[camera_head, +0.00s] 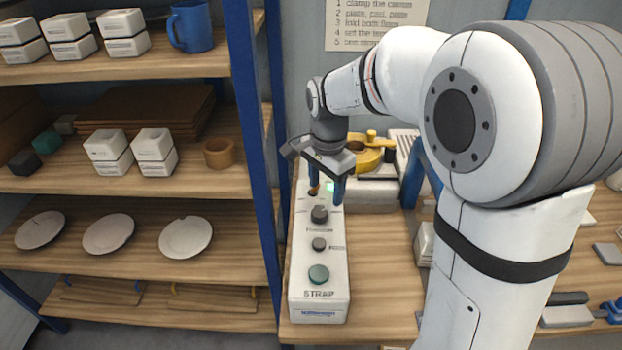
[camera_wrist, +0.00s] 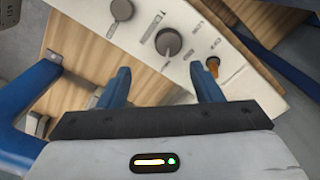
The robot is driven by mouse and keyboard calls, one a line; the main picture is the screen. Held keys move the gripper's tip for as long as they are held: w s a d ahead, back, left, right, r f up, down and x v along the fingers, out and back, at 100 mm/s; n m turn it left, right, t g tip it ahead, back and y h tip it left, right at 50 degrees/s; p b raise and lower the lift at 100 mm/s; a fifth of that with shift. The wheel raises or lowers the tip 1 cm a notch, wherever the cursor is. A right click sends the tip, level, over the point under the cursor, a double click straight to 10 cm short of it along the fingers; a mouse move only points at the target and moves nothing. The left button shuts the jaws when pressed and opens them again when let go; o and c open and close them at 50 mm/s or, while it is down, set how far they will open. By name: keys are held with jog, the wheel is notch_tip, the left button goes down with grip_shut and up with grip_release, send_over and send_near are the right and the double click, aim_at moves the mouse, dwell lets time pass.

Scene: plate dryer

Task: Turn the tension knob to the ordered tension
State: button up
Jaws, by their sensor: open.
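A white control box (camera_head: 302,262) marked STRAP stands on the bench. Its upper dark knob (camera_head: 319,214), apparently the tension knob, has a blurred label below it. In the wrist view this knob (camera_wrist: 168,42) has a pointer mark and lies just beyond and between the fingertips, with nothing gripping it. My gripper (camera_head: 326,193) points down over the box's far end, its blue fingers apart. In the wrist view my gripper (camera_wrist: 162,76) is open and empty. The knob's setting and the ordered tension cannot be read.
An orange toggle (camera_wrist: 213,66) is close to the right finger. A yellow device (camera_head: 370,155) stands behind; a blue shelf post (camera_head: 258,150) stands left.

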aim_at(319, 212)
jog(key=shift+w+a+m, duration=0.3)
jog(key=shift+w+a, duration=0.1)
jog(key=shift+a, duration=0.1)
jog(key=shift+a+f, duration=0.15)
jog(key=shift+f, duration=0.1)
notch_tip(319, 212, down, 7)
jog(key=shift+w+f+p, duration=0.1)
jog(key=shift+f+p, duration=0.1)
jog(key=shift+p, duration=0.35)
